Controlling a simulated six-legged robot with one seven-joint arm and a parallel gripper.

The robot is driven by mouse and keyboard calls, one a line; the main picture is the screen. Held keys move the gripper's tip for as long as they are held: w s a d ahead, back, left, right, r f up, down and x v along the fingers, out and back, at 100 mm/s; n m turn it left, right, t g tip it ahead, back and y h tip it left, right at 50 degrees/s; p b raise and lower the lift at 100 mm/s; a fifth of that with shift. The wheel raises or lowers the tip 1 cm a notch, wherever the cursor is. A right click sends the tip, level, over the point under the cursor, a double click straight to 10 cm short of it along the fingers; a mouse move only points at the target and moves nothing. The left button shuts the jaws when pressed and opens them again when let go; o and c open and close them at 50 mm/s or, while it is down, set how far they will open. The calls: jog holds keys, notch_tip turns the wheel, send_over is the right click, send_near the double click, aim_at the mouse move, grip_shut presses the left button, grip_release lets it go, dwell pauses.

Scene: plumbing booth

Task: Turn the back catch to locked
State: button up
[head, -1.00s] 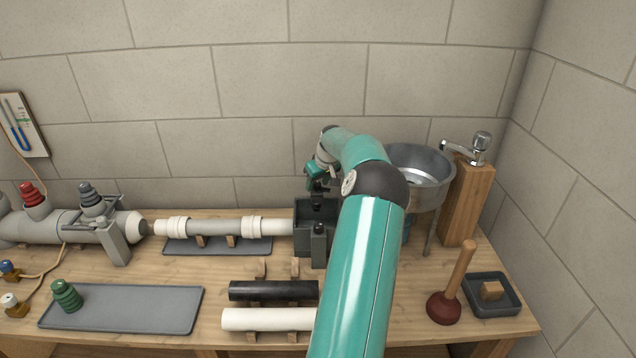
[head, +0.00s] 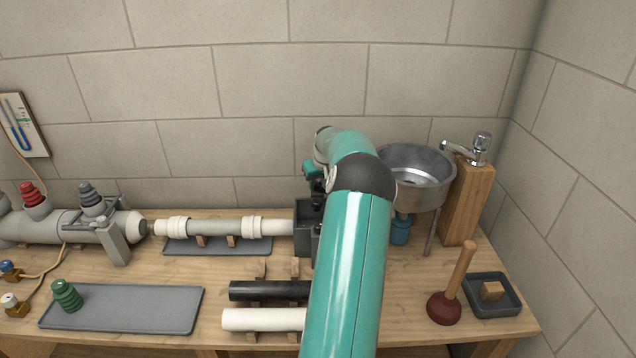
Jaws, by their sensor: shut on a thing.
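The dark grey clamp block (head: 303,240) stands at the right end of the white pipe, partly covered by my arm. The back catch on its top is hidden behind my arm and gripper, so I cannot see which way it points. My gripper (head: 317,200) is over the rear of the block, mostly hidden by my arm. It is shut on the back catch, judging by its place; the fingertips themselves are hardly visible. The front catch is hidden behind my arm.
The white pipe (head: 222,227) runs left from the block above a grey mat. A black pipe (head: 265,290) and a white pipe (head: 262,319) lie in front. A metal basin (head: 420,185), wooden tap post (head: 470,205) and plunger (head: 450,300) stand to the right.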

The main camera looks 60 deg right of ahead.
jog(key=m+g, duration=0.1)
jog(key=m, duration=0.2)
jog(key=m+g+h, duration=0.1)
jog(key=m, duration=0.3)
jog(key=shift+w+a+g, duration=0.15)
jog(key=shift+w+g, duration=0.05)
jog(key=shift+g, duration=0.1)
jog(key=m+g, duration=0.1)
jog(key=m, duration=0.2)
jog(key=m+g, duration=0.1)
jog(key=m, duration=0.1)
jog(key=shift+m, duration=0.4)
jog(key=shift+w+f, duration=0.1)
jog(key=shift+m, duration=0.3)
jog(key=o, duration=1)
jog(key=shift+r, duration=0.2)
jog(key=v, duration=1.3)
jog(key=shift+w+a+r, duration=0.2)
jog(key=shift+a, duration=0.1)
